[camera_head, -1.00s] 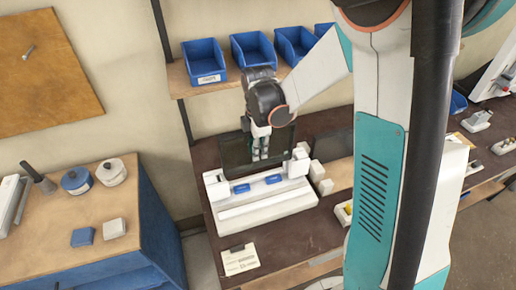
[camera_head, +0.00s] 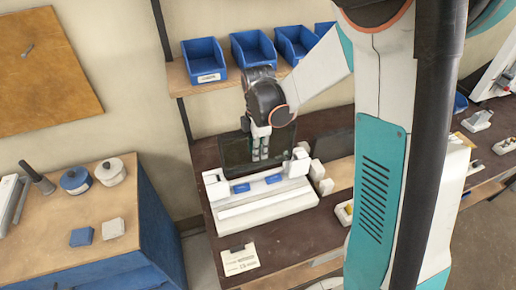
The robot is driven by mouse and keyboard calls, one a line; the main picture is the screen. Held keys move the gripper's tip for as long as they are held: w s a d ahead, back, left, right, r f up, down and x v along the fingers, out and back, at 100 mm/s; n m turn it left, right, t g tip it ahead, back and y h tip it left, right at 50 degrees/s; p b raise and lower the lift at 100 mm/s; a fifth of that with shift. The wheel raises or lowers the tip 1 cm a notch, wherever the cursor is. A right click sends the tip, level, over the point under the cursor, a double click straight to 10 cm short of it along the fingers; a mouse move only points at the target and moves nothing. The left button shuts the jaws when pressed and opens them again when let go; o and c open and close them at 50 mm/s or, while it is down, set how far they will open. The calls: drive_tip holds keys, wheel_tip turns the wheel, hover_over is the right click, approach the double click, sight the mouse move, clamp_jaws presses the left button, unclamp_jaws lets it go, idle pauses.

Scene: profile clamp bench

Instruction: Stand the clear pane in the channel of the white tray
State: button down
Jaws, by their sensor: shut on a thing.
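The white tray (camera_head: 268,211) lies on the dark brown bench, with a long channel along it, a white block at each end and two blue pads (camera_head: 241,187) on it. The clear pane (camera_head: 236,152) shows as a dark, see-through upright sheet at the tray's back side. My gripper (camera_head: 260,153) points down in front of the pane's middle and is shut on the pane. The pane's lower edge is hidden behind the tray's back part, so I cannot tell whether it touches the tray.
White blocks (camera_head: 326,187) stand just right of the tray. A label card (camera_head: 239,260) lies in front of it. Blue bins (camera_head: 204,61) sit on the shelf above. A blue cabinet (camera_head: 160,215) with jars on top stands at the left.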

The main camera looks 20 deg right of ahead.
sight(258, 168)
drive_tip(key=shift+f+b, duration=3.95)
drive_tip(key=shift+f, duration=0.9)
drive_tip(key=c, duration=1.4)
unclamp_jaws()
drive_tip(key=shift+r, duration=0.1)
drive_tip(key=shift+o, duration=0.2)
drive_tip(key=shift+r+p, duration=2.6)
drive_tip(key=shift+r, duration=1.4)
